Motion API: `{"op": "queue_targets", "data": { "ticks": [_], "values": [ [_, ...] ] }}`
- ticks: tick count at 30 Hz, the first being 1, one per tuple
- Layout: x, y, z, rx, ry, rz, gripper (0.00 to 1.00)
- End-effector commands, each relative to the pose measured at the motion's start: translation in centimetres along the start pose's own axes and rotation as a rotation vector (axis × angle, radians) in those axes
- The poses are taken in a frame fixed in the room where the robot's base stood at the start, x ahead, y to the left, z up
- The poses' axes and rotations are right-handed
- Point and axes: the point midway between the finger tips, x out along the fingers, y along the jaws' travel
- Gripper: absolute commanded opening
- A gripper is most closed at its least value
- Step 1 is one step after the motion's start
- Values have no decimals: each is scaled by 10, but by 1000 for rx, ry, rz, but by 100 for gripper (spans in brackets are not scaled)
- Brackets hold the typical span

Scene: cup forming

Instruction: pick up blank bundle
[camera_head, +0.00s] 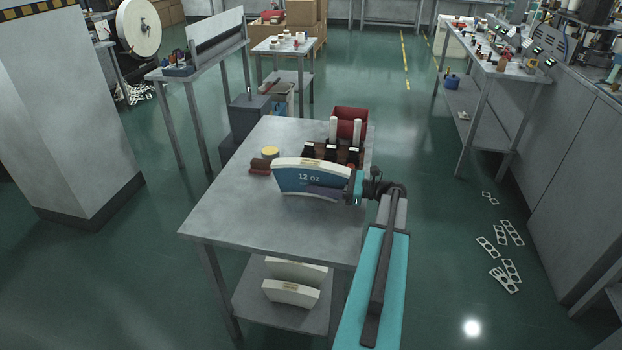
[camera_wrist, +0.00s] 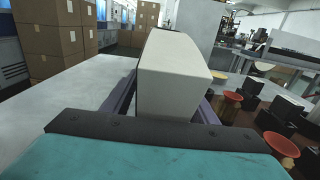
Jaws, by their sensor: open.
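The blank bundle (camera_head: 300,175) is a curved cream stack with a blue front face marked "12 oz". It stands upright over the table top in the head view. My gripper (camera_head: 322,192) comes from the right end, and a dark purple finger lies along the lower part of the blue face. In the wrist view the bundle (camera_wrist: 176,72) runs away from the camera between the two purple fingers of my open gripper (camera_wrist: 160,103). Whether the fingers touch its sides cannot be told. The far fingertip is hidden behind the bundle in the head view.
The grey table (camera_head: 215,220) has clear room at its left and front. A yellow-topped roll (camera_head: 270,153) and a dark red piece (camera_head: 260,166) lie at left. More bundles (camera_head: 291,293) lie on the lower shelf.

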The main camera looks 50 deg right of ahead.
Motion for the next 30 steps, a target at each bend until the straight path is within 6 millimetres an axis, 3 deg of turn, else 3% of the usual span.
{"op": "queue_targets", "data": {
  "ticks": [12,22,30],
  "values": [
    [-1,0,0,0,0,-1,53],
    [-1,0,0,0,0,-1,0],
    [-2,-1,2,-2,-4,-2,0]
  ]
}}
